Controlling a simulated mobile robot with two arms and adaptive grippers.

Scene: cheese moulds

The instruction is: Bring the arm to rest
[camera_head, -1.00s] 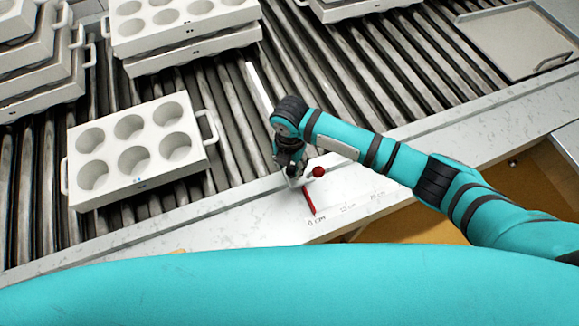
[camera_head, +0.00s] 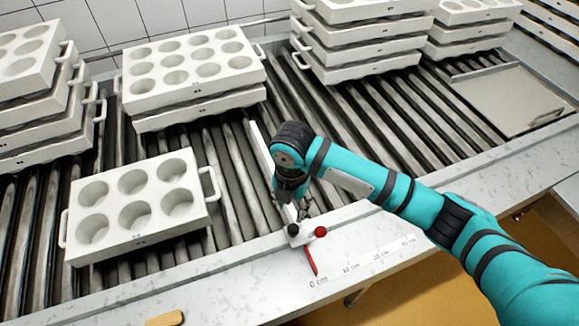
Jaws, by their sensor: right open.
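My right arm (camera_head: 390,190) comes in from the right, teal with black bands, and reaches over the conveyor's front edge. My right gripper (camera_head: 291,208) points down at its end, beside a white bar (camera_head: 258,143) that lies across the rollers. The gripper is open, though its fingers are small and partly hidden by the wrist. A small fitting with a red knob (camera_head: 320,232) and a red pointer (camera_head: 311,260) is just below the fingers; I cannot tell whether they touch it. My left gripper is not in view.
A white six-hole mould (camera_head: 137,237) lies on the rollers at left. Stacked moulds (camera_head: 193,99) stand behind it, with more at far left and back right. A flat metal plate (camera_head: 508,96) is at right. A printed scale (camera_head: 372,256) runs along the front ledge.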

